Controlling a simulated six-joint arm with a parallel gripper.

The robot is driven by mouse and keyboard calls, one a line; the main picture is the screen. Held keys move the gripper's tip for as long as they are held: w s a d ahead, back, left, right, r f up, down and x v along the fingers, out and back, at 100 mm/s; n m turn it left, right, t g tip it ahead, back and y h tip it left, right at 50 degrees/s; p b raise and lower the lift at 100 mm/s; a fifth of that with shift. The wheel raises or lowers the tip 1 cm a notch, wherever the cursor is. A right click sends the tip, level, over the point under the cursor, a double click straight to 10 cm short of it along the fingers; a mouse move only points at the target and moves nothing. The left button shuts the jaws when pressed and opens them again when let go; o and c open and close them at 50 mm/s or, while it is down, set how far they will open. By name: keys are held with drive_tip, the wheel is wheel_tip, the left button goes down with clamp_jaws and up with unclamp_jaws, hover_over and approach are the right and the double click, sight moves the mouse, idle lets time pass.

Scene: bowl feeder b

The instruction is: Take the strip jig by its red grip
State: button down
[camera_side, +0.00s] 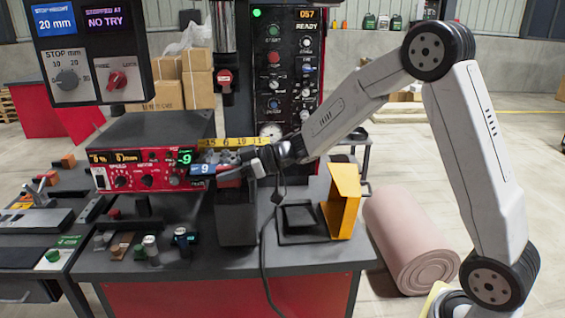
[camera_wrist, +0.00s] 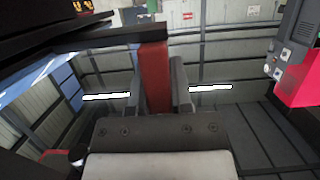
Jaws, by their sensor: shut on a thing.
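In the wrist view the red grip (camera_wrist: 153,75) of the strip jig stands upright between the two grey fingers of my gripper (camera_wrist: 158,85), and the fingers are closed on it. A dark bar (camera_wrist: 100,42), seemingly part of the jig, crosses the top of the red grip and runs off to the left. In the side view my gripper (camera_side: 247,167) is over the workbench, just right of the red control unit. A little red shows at its fingertips (camera_side: 230,174). The rest of the jig is hard to make out there.
The red control unit (camera_side: 146,168) stands left of my gripper. A yellow numbered strip (camera_side: 233,143) lies just behind it, and a dark box (camera_side: 236,222) stands below. A yellow bent plate (camera_side: 343,201) stands to the right. A black cable (camera_side: 264,240) hangs in front.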

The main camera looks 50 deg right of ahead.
wheel_tip(320, 180, up, 10)
drive_tip(key=shift+f, duration=0.1)
idle(0.4)
idle(0.5)
